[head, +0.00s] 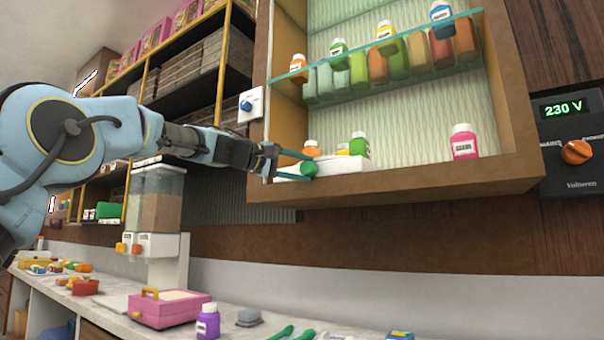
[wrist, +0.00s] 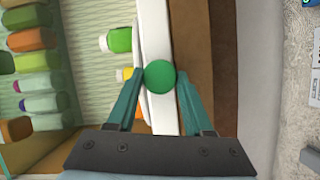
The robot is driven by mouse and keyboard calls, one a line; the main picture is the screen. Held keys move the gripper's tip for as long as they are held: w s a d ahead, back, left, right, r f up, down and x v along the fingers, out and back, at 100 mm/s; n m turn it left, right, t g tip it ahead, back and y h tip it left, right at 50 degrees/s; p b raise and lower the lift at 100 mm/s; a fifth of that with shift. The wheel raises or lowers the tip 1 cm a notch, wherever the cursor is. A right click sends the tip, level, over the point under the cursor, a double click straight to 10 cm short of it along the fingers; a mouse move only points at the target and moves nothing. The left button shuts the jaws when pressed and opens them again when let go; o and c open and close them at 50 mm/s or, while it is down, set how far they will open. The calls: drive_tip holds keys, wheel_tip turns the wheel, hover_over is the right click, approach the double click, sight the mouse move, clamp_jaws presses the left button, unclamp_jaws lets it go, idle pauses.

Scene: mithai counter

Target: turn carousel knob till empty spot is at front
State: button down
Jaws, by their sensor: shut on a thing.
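The carousel (head: 345,166) is a low white unit on the cabinet's bottom shelf, and it also shows as a white strip in the wrist view (wrist: 158,28). Its green round knob (head: 309,168) faces out at the front. My gripper (head: 294,165) is shut on the knob, one teal finger on each side, as the wrist view also shows around the knob (wrist: 160,75). An orange bottle (head: 312,150), a yellow bottle (head: 342,150) and a green bottle (head: 359,146) stand at the carousel. The empty spot cannot be made out.
A pink bottle (head: 463,142) stands right of the carousel on the same shelf. A glass shelf (head: 400,42) with several bottles is above. The cabinet's wooden side (head: 262,70) is close to my arm. A pink box (head: 170,310) is on the counter below.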

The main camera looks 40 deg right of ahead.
drive_tip(key=shift+f+n, duration=0.1)
drive_tip(key=shift+n, duration=0.2)
drive_tip(key=shift+c, duration=1.5)
unclamp_jaws()
drive_tip(key=shift+a, duration=0.1)
drive_tip(key=w+a+b, duration=0.1)
drive_tip(key=a+b, duration=0.3)
drive_tip(key=a, duration=0.6)
drive_tip(key=shift+w+a+r, duration=0.2)
drive_tip(key=shift+w+a, duration=0.05)
drive_tip(key=shift+a, duration=0.05)
